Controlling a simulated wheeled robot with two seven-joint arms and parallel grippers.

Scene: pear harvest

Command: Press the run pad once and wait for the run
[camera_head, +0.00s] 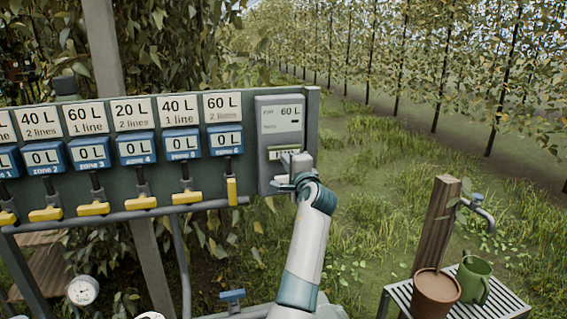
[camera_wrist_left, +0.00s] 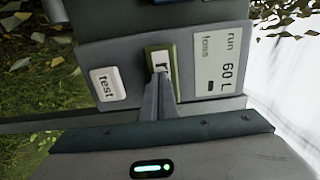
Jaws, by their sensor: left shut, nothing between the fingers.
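The grey control box (camera_head: 265,180) sits at the right end of the board. Its display (camera_head: 281,118) reads "run" and 60 L, also legible in the left wrist view (camera_wrist_left: 217,65). The run pad (camera_wrist_left: 161,56), white with a green frame, is partly hidden by my left fingers; its upper edge shows in the head view (camera_head: 283,150). My left gripper (camera_wrist_left: 160,78) is shut and empty, fingertips at the pad's face; I cannot tell whether they press it. The gripper also shows in the head view (camera_head: 290,165). My right gripper is not in view.
A white test pad (camera_wrist_left: 107,84) is beside the run pad. Blue counters (camera_head: 226,139) read 0 L under volume cards. The rightmost yellow lever (camera_head: 232,191) is vertical; the others lie horizontal. A slatted stand (camera_head: 398,297) holds a pot (camera_head: 436,293) and green mug (camera_head: 474,279).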

